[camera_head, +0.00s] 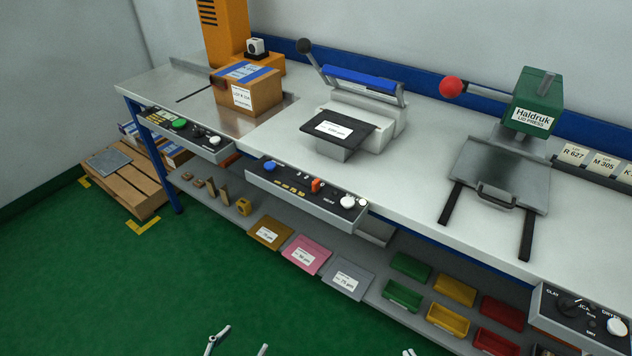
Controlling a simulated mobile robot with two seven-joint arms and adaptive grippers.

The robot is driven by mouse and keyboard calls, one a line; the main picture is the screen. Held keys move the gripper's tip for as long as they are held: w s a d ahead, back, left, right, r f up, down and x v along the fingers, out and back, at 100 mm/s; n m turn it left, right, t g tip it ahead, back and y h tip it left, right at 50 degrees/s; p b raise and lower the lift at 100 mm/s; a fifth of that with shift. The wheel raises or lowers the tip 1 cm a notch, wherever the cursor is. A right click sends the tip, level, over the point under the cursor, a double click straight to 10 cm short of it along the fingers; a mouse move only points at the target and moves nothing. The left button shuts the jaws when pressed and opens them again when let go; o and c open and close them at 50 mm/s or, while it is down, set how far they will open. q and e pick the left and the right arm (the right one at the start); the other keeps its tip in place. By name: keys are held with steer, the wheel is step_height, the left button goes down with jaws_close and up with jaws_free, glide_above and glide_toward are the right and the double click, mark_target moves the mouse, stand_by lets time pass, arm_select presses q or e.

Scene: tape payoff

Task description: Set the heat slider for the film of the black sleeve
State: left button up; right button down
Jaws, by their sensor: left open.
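A black sleeve (350,145) with a white label (333,128) lies on the front of the heat sealer (365,112); the label's small print is hard to read. Below it, a control panel (300,197) on the bench's front edge carries an orange slider knob (316,185), a blue button (269,166), small yellow marks and a white dial (347,201). I cannot read the slider's scale. My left gripper (238,345) is open and empty at the bottom edge, over the green floor, well short of the panel. Only a tip of my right gripper (408,352) shows at the bottom edge.
Yellow, pink and grey labelled sleeves (305,254) lie on the lower shelf, beside several coloured bins (447,319). A boxed carton (250,93) stands left of the sealer, a green lid press (535,100) right. Another dial panel (580,316) is at lower right. The floor ahead is clear.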

arm_select(q)
steer(key=shift+t+h, duration=0.4)
steer(key=shift+t, duration=0.4)
steer(key=w+r, duration=0.1)
steer(key=w, duration=0.1)
steer(key=w+d+r, duration=0.1)
steer(key=w+r, duration=0.1)
steer(key=w+d+r, duration=0.1)
steer(key=w, duration=0.2)
steer(key=shift+d+r+p, duration=0.25)
steer(key=shift+r+p, duration=0.1)
steer(key=c, duration=0.8)
steer(key=m+t+h+p, duration=0.2)
steer(key=t+h, duration=0.1)
steer(key=h, duration=0.2)
glide_toward(313, 186)
steer(key=x, duration=1.1)
steer(key=shift+w, duration=0.15)
jaws_close()
